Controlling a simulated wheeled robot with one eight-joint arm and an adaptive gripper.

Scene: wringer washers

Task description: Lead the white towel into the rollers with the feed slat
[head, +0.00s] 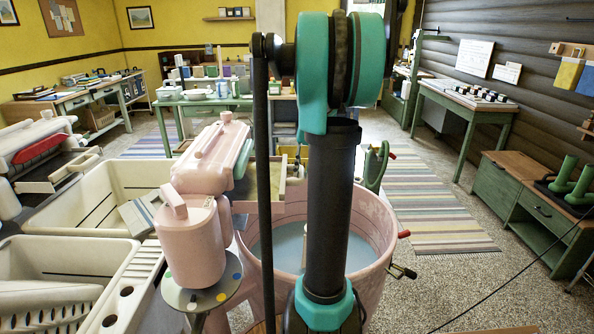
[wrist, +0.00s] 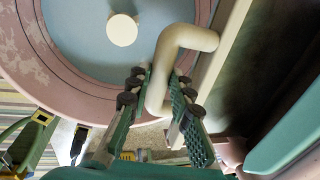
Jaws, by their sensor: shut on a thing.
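In the wrist view my gripper (wrist: 158,88) is shut around a thick, bent cream handle (wrist: 188,38). The handle seems to belong to the feed slat, a long pale bar (wrist: 222,62) beside it, though their join is partly hidden. In the head view my arm hides the gripper and the slat. The pink wringer (head: 216,150) stands at the tub's left side; its rollers cannot be made out. I cannot pick out the white towel in either view.
The pink tub (head: 378,215) holds bluish water, with a round white cap (wrist: 122,30) in it. Cream sinks (head: 60,262) stand at left. A green frame with a red handle (head: 376,165) is behind the tub. Open floor and a striped rug (head: 440,215) lie to the right.

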